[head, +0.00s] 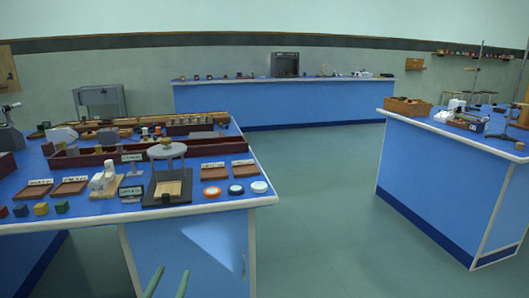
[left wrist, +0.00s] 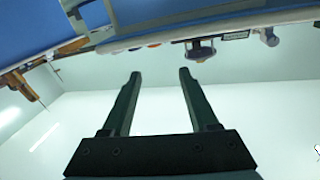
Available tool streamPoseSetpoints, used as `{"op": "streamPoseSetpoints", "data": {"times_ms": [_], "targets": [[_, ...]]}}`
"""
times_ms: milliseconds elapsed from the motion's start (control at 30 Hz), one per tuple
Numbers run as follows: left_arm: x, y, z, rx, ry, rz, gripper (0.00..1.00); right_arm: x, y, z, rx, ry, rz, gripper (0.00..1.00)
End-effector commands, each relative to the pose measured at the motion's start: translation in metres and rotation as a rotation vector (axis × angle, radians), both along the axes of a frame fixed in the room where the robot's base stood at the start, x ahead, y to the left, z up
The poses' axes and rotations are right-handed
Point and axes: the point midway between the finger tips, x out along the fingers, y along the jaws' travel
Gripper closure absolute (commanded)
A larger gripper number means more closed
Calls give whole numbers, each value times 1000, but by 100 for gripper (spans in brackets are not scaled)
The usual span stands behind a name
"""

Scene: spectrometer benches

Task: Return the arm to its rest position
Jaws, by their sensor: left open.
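My left gripper (head: 167,283) shows at the bottom edge of the head view as two green fingertips, spread apart. It is in front of the near left bench and below its top. In the left wrist view the gripper (left wrist: 158,78) has both fingers apart with nothing between them. That view looks upside down, with the bench edge at the top and pale wall and ceiling beyond the fingers. My right gripper is in neither view.
The near left bench (head: 100,221) carries small trays, coloured blocks, a round-topped stand (head: 166,152) and several round discs. A right bench (head: 440,180) and a back bench (head: 280,105) stand farther off. The green floor (head: 320,230) between them is clear.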

Motion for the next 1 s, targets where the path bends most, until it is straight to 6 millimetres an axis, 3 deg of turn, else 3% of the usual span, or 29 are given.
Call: {"op": "streamPoseSetpoints", "data": {"times_ms": [33,200,467,500,767,1000], "targets": [[-25,-10,-7,15,-1,-46,40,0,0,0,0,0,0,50],[-90,-40,-8,32,-31,-170,40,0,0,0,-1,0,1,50],[-167,-69,11,6,-77,-288,40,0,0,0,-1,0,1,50],[-165,-68,20,4,-51,-281,40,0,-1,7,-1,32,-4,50],[-167,-60,5,-23,174,-242,40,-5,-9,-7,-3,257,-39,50],[-193,-51,-12,-59,445,-197,40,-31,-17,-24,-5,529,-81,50]]}}
